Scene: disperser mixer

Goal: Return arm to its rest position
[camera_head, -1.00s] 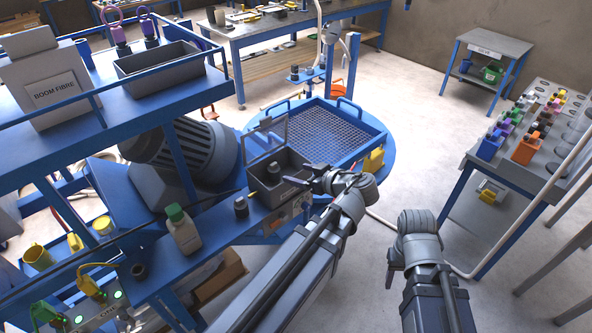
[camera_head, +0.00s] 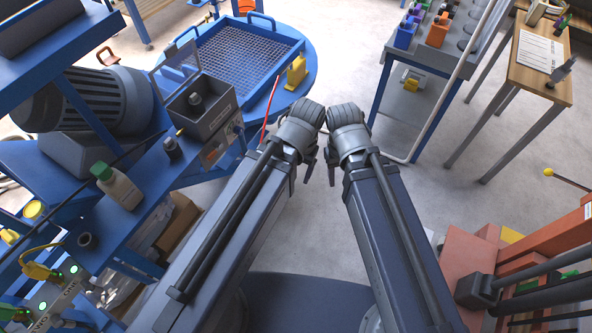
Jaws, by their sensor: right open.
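My two arms reach up from the bottom of the head view, folded at the wrists, side by side near the middle. My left gripper (camera_head: 309,165) points down and back beside its forearm, clear of the blue bench. Its jaws are too small and dark to tell their state. My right gripper (camera_head: 331,166) hangs just right of it, a narrow gap apart. It is open, and I see nothing in it.
The blue bench (camera_head: 120,225) on the left carries a grey open box (camera_head: 206,118), a green-capped bottle (camera_head: 118,186) and a small dark jar. A blue mesh tray (camera_head: 240,60) stands beyond. Orange machinery (camera_head: 475,260) is at lower right. Floor ahead is clear.

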